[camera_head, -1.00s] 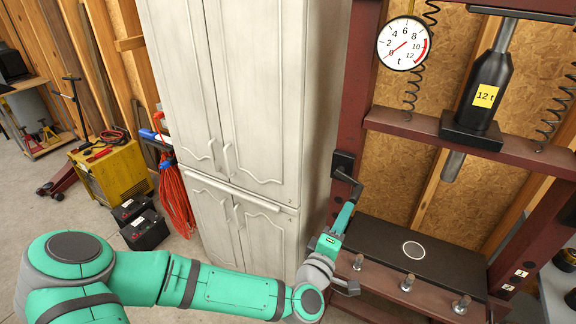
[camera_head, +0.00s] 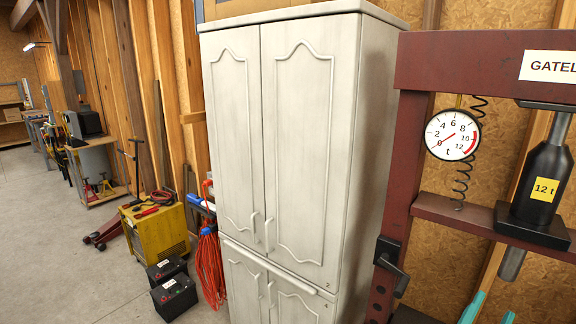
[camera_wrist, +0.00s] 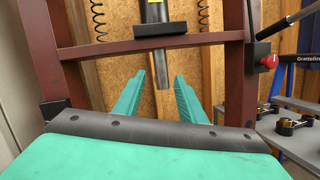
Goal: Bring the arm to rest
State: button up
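My gripper (camera_wrist: 160,95) shows in the wrist view with its two green fingers well apart and nothing between them. It points toward the dark red press frame (camera_wrist: 232,95), and the press's metal ram (camera_wrist: 162,75) hangs beyond the gap. In the head view only the tips of my gripper (camera_head: 490,308) show at the bottom right edge, in front of the press. The rest of my arm is out of that view.
A tall white cabinet (camera_head: 295,140) stands left of the press (camera_head: 400,150). A yellow charger (camera_head: 157,230), two black batteries (camera_head: 175,296) and an orange cable (camera_head: 211,265) are on the left. Open floor (camera_head: 60,250) lies further left. A red button (camera_wrist: 268,61) sits right of the press.

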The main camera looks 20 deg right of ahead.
jog(key=w+a+r+n+t, duration=0.2)
jog(key=a+r+n+t, duration=0.4)
jog(key=n, duration=1.1)
jog(key=w+a+f+n+t+y, duration=0.25)
jog(key=a+f+n+y, duration=0.2)
jog(key=a+n, duration=0.35)
jog(key=w+a+f+n+t+y, duration=0.25)
jog(key=a+f+n+y, duration=0.2)
jog(key=n, duration=0.55)
jog(key=s+a+f+n+g+y, duration=0.1)
jog(key=s+a+f+n+y, duration=0.25)
jog(key=a+f+n, duration=0.35)
jog(key=s+a+f+n+y, duration=0.3)
jog(key=s+a+f+n, duration=0.1)
jog(key=a+f, duration=0.5)
jog(key=s+a+f+n+g+y, duration=0.1)
jog(key=s+a+f+n, duration=0.2)
jog(key=s+a+f, duration=0.2)
jog(key=s+a+f+n+g+y, duration=0.2)
jog(key=s+a+f+n, duration=0.1)
jog(key=s+a, duration=0.7)
jog(key=shift+s+f, duration=0.9)
jog(key=shift+s, duration=0.3)
